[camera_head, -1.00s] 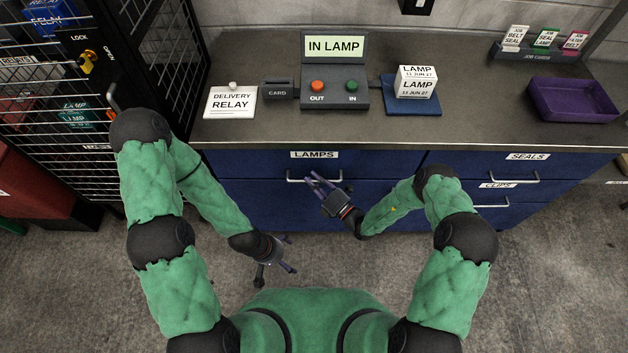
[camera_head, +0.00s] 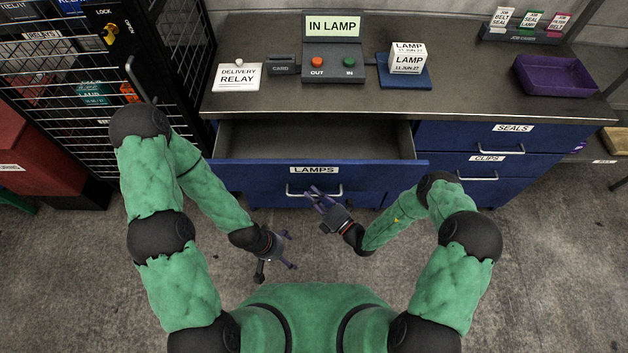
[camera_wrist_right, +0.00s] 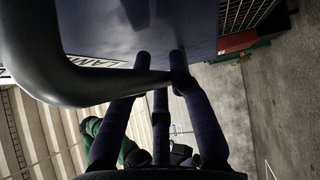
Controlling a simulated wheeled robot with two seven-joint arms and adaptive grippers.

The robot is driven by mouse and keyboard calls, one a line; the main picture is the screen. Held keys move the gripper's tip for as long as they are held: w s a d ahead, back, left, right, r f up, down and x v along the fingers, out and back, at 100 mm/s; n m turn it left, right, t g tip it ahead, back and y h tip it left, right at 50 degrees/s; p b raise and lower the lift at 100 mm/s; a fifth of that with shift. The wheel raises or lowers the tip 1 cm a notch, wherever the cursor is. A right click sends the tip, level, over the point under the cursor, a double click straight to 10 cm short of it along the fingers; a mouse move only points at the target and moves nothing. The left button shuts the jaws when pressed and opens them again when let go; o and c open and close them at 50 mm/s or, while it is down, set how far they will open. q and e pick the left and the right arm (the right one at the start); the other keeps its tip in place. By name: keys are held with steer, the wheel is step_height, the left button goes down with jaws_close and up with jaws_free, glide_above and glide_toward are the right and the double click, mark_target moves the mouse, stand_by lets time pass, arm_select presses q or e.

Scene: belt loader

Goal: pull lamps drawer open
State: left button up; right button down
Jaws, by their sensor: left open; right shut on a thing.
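The blue LAMPS drawer (camera_head: 270,178) stands pulled out from the bench in the head view, and the visible part of its inside (camera_head: 315,140) looks empty. Its metal handle (camera_head: 335,190) is on the front below the label. My right gripper (camera_head: 316,195) is shut on the handle. In the right wrist view the handle (camera_wrist_right: 60,75) runs large across the upper left, with the fingers (camera_wrist_right: 160,75) at it and the blue drawer front behind. My left gripper (camera_head: 289,252) is open and empty, low in front of the drawer and apart from it.
The SEALS drawer (camera_head: 470,134) and CLIPS drawer (camera_head: 530,168) are shut at the right. A mesh cage (camera_head: 60,75) is at the left.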

steer(key=s, duration=1)
steer(key=shift+s+p, duration=0.2)
steer(key=shift+p, duration=0.25)
steer(key=c, duration=1.1)
jaws_free()
steer(key=v, duration=1.2)
steer(key=shift+f, duration=0.1)
